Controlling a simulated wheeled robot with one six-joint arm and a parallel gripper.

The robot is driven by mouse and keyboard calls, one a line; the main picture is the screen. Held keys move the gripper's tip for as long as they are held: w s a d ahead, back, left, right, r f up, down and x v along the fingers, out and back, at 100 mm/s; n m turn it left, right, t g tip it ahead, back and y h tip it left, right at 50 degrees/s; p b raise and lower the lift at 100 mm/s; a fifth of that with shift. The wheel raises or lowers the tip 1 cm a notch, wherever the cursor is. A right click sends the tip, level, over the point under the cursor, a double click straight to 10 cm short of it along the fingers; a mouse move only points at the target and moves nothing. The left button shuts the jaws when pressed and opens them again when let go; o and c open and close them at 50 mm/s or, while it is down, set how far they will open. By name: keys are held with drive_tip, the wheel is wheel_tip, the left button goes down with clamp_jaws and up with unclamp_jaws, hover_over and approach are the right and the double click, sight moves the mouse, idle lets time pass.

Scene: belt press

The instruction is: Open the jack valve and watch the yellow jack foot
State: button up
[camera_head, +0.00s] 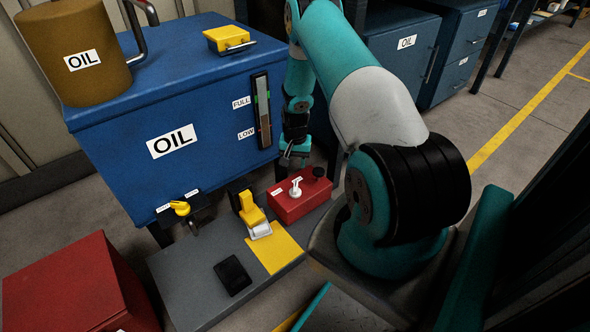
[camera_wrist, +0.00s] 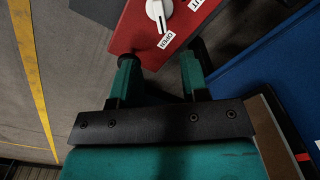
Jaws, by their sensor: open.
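The red jack box (camera_head: 315,197) sits on a grey base plate, with a white valve knob (camera_head: 296,187) and small labels on top. In the wrist view the white knob (camera_wrist: 157,12) is at the top edge, partly cut off, near a label reading OPEN; another label is cut off. A yellow jack foot (camera_head: 250,212) stands left of the red box, with a pale metal part at its lower end by a yellow patch. My gripper (camera_wrist: 158,62) is open and empty. In the head view it hangs just behind and above the red box, apart from the knob.
A blue oil tank (camera_head: 190,110) with a FULL/LOW gauge (camera_head: 262,110) rises behind. A yellow-handled valve (camera_head: 180,208) is low on its front. A black pad (camera_head: 232,275) lies on the grey plate (camera_head: 185,275). A red cabinet (camera_head: 75,285) stands front left.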

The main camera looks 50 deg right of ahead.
wheel_tip(320, 180, up, 5)
drive_tip(key=shift+f+p, duration=0.15)
drive_tip(key=shift+p, duration=0.4)
